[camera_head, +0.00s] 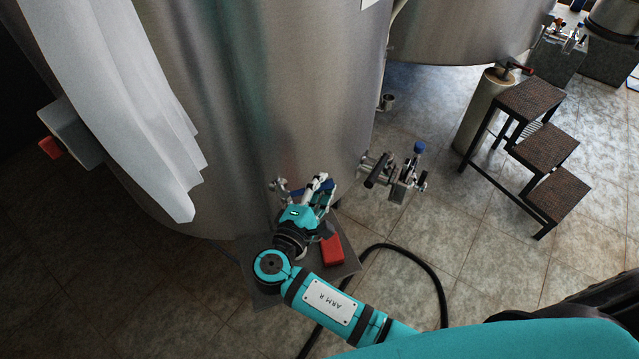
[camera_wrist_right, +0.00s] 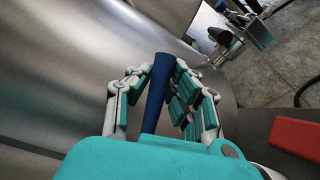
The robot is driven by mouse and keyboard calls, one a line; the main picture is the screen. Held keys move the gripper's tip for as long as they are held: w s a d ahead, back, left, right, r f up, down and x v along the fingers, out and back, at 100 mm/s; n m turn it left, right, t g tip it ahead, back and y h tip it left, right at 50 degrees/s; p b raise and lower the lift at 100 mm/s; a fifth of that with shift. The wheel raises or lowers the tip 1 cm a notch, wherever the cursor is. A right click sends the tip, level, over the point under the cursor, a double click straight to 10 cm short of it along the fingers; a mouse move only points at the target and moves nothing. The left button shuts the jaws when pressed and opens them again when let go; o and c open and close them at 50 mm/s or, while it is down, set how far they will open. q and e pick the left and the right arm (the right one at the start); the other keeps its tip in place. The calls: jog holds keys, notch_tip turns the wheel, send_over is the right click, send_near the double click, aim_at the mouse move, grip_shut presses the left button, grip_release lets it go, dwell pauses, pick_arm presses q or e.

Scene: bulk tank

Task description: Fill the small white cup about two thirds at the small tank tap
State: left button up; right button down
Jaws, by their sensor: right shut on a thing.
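The small tank tap (camera_head: 279,186) is a metal fitting low on the front of the large steel tank (camera_head: 290,90). My right gripper (camera_head: 322,184) is at this tap, close to the tank wall. In the right wrist view its fingers (camera_wrist_right: 163,88) are on both sides of a long blue tap handle (camera_wrist_right: 158,95), and they are shut on it. The handle is partly covered by the fingers in the head view. I cannot make out the small white cup in either view. My left gripper is not in view.
A red block (camera_head: 332,250) lies on a low grey stand (camera_head: 347,268) below my right wrist. A larger valve (camera_head: 400,180) with a blue handle stands to the right. A black hose (camera_head: 440,285) curves over the tiled floor. Metal steps (camera_head: 541,147) stand further right.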

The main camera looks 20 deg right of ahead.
jog(key=m+g+h, duration=0.1)
jog(key=s+m+g+h+b, duration=0.1)
jog(key=g, duration=0.1)
jog(key=shift+s+a+h, duration=0.2)
jog(key=shift+s+h, duration=0.1)
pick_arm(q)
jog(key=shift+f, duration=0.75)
pick_arm(e)
jog(key=c, duration=1.2)
grip_release()
jog(key=shift+o, duration=0.2)
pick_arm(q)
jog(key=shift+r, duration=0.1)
